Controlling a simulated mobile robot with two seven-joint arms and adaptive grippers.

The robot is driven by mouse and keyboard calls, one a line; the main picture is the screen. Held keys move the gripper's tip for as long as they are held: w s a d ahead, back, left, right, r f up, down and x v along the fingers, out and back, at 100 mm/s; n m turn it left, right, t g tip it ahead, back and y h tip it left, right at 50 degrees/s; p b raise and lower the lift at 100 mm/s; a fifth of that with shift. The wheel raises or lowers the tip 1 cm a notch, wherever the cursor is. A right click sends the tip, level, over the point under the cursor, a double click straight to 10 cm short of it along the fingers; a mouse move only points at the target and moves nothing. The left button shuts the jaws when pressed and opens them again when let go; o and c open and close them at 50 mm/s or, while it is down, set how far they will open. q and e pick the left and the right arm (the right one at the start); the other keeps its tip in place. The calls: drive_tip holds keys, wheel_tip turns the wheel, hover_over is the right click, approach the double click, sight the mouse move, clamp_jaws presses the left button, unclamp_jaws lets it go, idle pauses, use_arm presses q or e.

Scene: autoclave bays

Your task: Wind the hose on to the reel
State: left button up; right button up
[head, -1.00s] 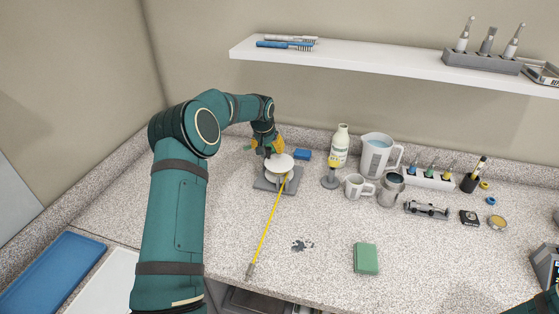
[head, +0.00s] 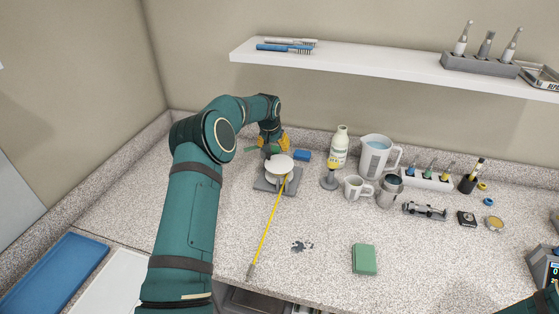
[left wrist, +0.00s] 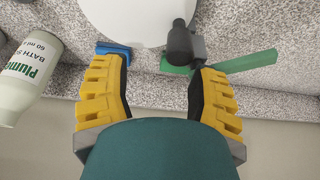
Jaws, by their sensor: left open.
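The reel (head: 279,165) has a white round top and stands on a grey base plate (head: 264,186) on the counter. The yellow hose (head: 266,229) runs from it, nearly straight, to a grey end fitting (head: 250,270) by the counter's front edge. My left gripper (head: 271,142) is open just behind the reel. In the left wrist view the open left gripper (left wrist: 160,65) has the dark crank knob (left wrist: 180,42) ahead between its fingers, nearer the right one. The white reel disc (left wrist: 135,18) lies beyond. Contact with the knob cannot be told. My right gripper is out of view.
A green flat piece (left wrist: 246,66) sticks out beside the knob. A green sponge (head: 364,258) lies in front.

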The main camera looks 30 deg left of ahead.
use_arm(q)
drive_tip(key=shift+w, duration=0.1)
drive_tip(key=shift+w+d+p, duration=0.1)
drive_tip(key=shift+w+p, duration=0.35)
drive_tip(key=shift+w, duration=0.2)
drive_tip(key=shift+w+d+p, duration=0.15)
drive_tip(key=shift+w+p, duration=0.35)
drive_tip(key=shift+w, duration=0.25)
drive_tip(key=o, duration=0.7)
drive_tip(key=shift+r, duration=0.1)
